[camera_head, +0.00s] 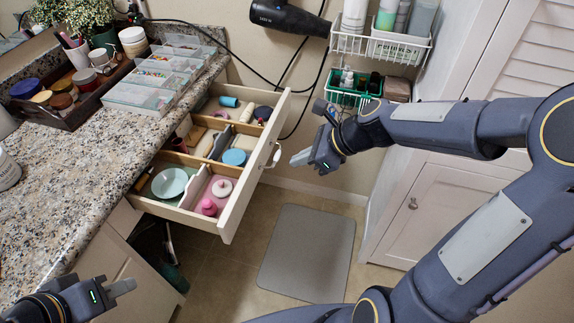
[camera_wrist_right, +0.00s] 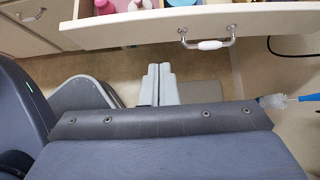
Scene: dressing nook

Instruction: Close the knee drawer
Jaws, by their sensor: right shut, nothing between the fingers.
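The knee drawer (camera_head: 232,198) is pulled well out from under the granite counter, its front panel facing right. Its white handle (camera_head: 276,155) is on the front panel; the handle also shows in the right wrist view (camera_wrist_right: 207,44). My right gripper (camera_head: 294,160) is shut and empty, just to the right of the handle and apart from it in the head view. In the right wrist view my closed fingers (camera_wrist_right: 159,69) point toward the drawer front (camera_wrist_right: 130,35), with a gap between. My left gripper (camera_head: 130,286) is low at the left; its finger opening is not clear.
Dividers in the drawer separate a teal bowl (camera_head: 169,183), pink bottles (camera_head: 209,207) and other toiletries. Clear boxes (camera_head: 150,88) stand on the counter (camera_head: 62,155). A wire rack (camera_head: 383,45) hangs behind my right arm. A grey mat (camera_head: 307,250) lies on the floor.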

